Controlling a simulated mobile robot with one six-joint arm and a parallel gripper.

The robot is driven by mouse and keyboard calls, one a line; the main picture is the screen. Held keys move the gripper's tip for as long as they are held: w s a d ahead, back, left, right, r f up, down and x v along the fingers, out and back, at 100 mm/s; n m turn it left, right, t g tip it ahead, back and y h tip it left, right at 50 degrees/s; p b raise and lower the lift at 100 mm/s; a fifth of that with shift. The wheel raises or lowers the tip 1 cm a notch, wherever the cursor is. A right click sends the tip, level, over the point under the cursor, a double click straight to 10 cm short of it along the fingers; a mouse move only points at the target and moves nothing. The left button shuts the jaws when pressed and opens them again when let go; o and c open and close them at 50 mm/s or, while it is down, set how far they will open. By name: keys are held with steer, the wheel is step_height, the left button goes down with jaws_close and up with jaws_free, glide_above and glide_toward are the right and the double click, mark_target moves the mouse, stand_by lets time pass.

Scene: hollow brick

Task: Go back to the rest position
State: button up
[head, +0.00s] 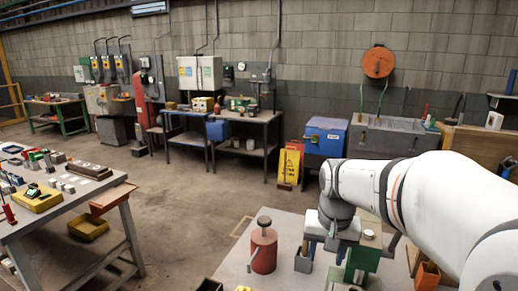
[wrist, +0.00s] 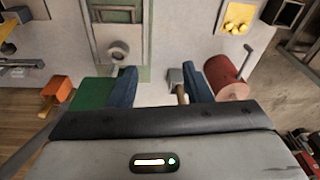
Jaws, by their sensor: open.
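My white arm reaches in from the right of the head view, and its wrist end hangs over the workbench (head: 235,272). My gripper (wrist: 160,87) shows in the wrist view with its two blue fingers spread apart. Nothing is held between the fingers. A small grey box with a wooden handle in it (head: 303,263) stands on the bench beyond the fingers. In the head view I cannot make out the fingertips clearly.
A red cylinder (head: 263,252) stands left of my wrist; it also shows in the wrist view (wrist: 224,76). A green block (wrist: 92,99) and an orange hollow piece (head: 428,276) are close by. Another table (head: 118,192) is at left, with open floor between.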

steer(key=s+f+n+t, duration=0.1)
steer(key=s+f+n, duration=0.1)
steer(key=s, duration=1.3)
steer(key=shift+f+n, duration=0.4)
steer(key=shift+f, duration=0.35)
steer(key=shift+d, duration=0.1)
